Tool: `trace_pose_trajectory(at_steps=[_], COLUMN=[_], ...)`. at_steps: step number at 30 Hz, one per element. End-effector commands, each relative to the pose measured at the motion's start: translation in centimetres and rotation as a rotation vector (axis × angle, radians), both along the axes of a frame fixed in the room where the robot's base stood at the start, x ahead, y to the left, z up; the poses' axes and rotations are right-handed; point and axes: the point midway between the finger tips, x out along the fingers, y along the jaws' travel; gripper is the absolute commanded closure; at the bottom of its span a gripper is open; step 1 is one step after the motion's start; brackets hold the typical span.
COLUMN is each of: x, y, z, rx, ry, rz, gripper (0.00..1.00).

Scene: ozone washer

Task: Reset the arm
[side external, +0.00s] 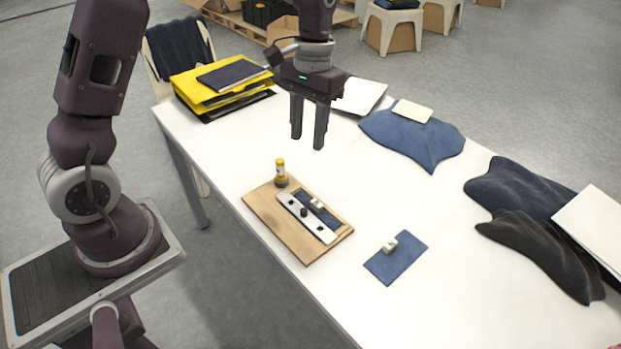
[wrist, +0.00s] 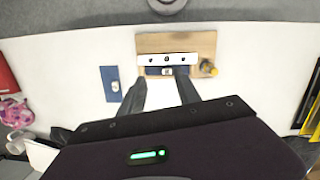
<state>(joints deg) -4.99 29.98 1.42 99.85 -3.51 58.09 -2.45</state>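My gripper (side external: 309,122) hangs fingers down above the white table, higher than everything lying on it. Its two fingers are apart with nothing between them. The wrist view also shows my gripper (wrist: 161,90) with spread fingers. Below it lies a wooden board (side external: 270,214) with a white metal strip (side external: 305,217), a blue fabric piece and a small white object (side external: 317,204) on it. A small yellow bottle (side external: 281,172) stands at the board's far corner. A blue cloth swatch (side external: 397,262) with a small white piece (side external: 390,245) lies to the right of the board.
Yellow folders (side external: 215,92) are stacked at the table's far left end. Folded blue cloth (side external: 412,140), dark garments (side external: 540,245) and white sheets (side external: 595,225) lie along the far and right side. A chair (side external: 180,50) stands behind. The table's middle is clear.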

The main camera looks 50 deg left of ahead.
Motion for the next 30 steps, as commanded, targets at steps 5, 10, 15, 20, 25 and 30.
trace_pose_trajectory(at_steps=[5, 10, 15, 20, 25, 30], x=[-7.7, -16.3, -21.2, -22.3, -22.3, -22.3], y=[-1.7, -2.6, -2.9, -2.9, -2.9, -2.9], z=[10.2, 13.6, 13.2, 12.8, 12.8, 12.9], rx=[0.030, 0.063, 0.082, 0.088, 0.088, 0.088], ry=[-0.249, -0.467, -0.597, -0.628, -0.627, -0.627], rz=[-0.071, -0.132, -0.167, -0.176, -0.175, -0.175], gripper=[0.61, 0.61, 0.61, 0.61, 0.61, 0.61])
